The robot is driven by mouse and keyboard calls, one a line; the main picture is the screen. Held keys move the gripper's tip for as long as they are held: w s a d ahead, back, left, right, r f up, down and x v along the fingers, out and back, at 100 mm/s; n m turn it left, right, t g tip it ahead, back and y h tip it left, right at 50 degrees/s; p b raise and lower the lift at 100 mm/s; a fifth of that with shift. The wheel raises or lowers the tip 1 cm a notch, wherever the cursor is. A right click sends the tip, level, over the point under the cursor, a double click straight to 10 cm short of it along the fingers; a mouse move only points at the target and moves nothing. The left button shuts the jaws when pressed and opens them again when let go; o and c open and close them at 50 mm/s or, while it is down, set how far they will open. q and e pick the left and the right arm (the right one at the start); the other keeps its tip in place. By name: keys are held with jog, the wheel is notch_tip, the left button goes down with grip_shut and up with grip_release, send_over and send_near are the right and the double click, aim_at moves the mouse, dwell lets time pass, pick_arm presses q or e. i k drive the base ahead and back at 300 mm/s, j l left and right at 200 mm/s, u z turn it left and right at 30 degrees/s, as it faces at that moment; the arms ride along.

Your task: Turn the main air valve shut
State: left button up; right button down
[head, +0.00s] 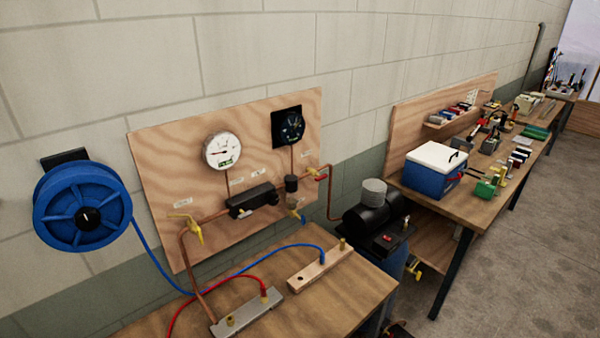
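A wooden board (160,150) on the wall carries copper piping with several small valves. A valve with a yellow lever (194,228) is at the board's lower left, its lever pointing steeply down. A valve with a red handle (320,176) is at the right end, where the pipe leaves towards the compressor. The small labels are too blurred to read, so I cannot tell which is the main air valve. Neither of my grippers is in view.
A white gauge (221,151) and black gauge (288,127) sit above the pipe. A blue hose reel (82,207) is at left. Hoses cross the front bench (340,290). A black compressor (376,215) stands right of it, before a cluttered long bench (460,205). Open floor (530,250) lies right.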

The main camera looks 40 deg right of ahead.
aim_at(320, 178)
jog(key=z, duration=1.55)
